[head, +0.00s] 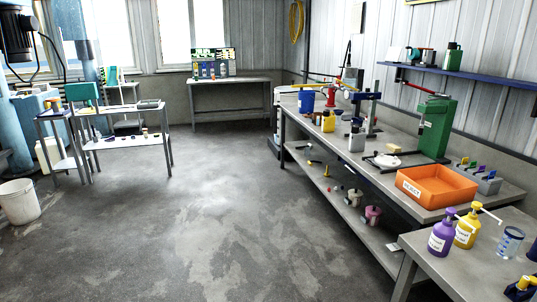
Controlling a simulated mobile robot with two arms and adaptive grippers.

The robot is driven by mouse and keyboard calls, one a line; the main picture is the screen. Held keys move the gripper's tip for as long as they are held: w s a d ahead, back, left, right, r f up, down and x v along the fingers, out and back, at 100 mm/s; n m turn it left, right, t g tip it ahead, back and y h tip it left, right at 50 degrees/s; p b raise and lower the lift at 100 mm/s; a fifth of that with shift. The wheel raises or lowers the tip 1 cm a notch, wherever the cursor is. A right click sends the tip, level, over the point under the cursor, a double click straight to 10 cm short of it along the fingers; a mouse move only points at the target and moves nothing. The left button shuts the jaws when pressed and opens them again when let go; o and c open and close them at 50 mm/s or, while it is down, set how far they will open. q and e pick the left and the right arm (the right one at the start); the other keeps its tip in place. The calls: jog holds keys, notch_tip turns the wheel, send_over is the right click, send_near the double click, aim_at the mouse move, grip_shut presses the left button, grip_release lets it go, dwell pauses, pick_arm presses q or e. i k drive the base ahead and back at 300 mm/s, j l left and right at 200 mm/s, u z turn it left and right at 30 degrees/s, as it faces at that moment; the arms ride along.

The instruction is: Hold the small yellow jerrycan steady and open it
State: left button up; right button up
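A small yellow jerrycan (328,122) stands upright on the long workbench along the right wall, in its far half. It is small in the head view, and I cannot make out its cap. A grey container (357,140) stands just in front of it to the right, and a blue bucket (306,101) stands behind it to the left. Neither of my grippers shows in the head view, and nothing is holding the jerrycan.
The long workbench (385,178) also bears an orange tray (437,198) and a green press (436,128). A nearer table (480,262) holds purple (441,236) and yellow (467,230) pump bottles. The floor (210,210) in the middle is clear. A white bucket (18,202) stands at left.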

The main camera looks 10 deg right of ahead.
aim_at(328, 123)
jog(key=i+l+z, duration=0.1)
jog(key=i, duration=0.6)
jog(key=i+z, duration=0.1)
jog(key=i, duration=1.3)
jog(key=i+z, duration=0.15)
jog(key=i, duration=0.55)
jog(key=i+j+z, duration=0.1)
jog(key=i, duration=0.65)
jog(key=i+j+z, duration=0.1)
jog(key=i, duration=0.6)
jog(key=j, duration=0.05)
